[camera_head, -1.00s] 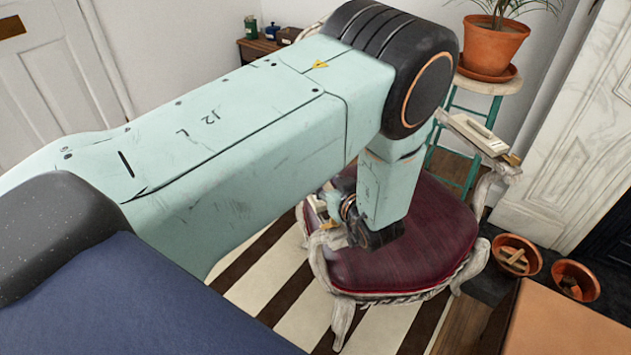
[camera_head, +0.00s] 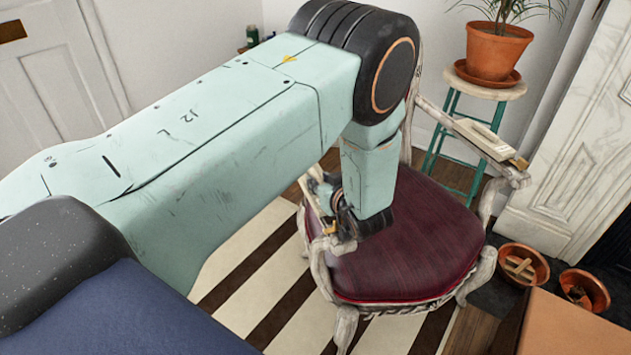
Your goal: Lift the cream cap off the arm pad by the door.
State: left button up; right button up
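The chair (camera_head: 425,245) has a dark red seat and a worn pale carved frame. Its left arm, on the door side, is mostly behind my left arm, and only its front end (camera_head: 330,245) shows. I cannot make out a cream cap there. My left gripper (camera_head: 335,215) points down at that chair arm, beside the seat's left edge. It is small and partly hidden by my wrist, so I cannot tell whether it is open or holds anything. A flat cream piece (camera_head: 487,139) lies on the chair's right arm. My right gripper is out of view.
A terracotta plant pot (camera_head: 497,50) stands on a green-legged stool (camera_head: 480,90) behind the chair. Two terracotta bowls (camera_head: 523,265) (camera_head: 584,291) sit on the floor at right. A brown block-like surface (camera_head: 575,335) fills the lower right. A white door (camera_head: 50,75) is at left.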

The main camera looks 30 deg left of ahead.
pick_arm(q)
grip_shut()
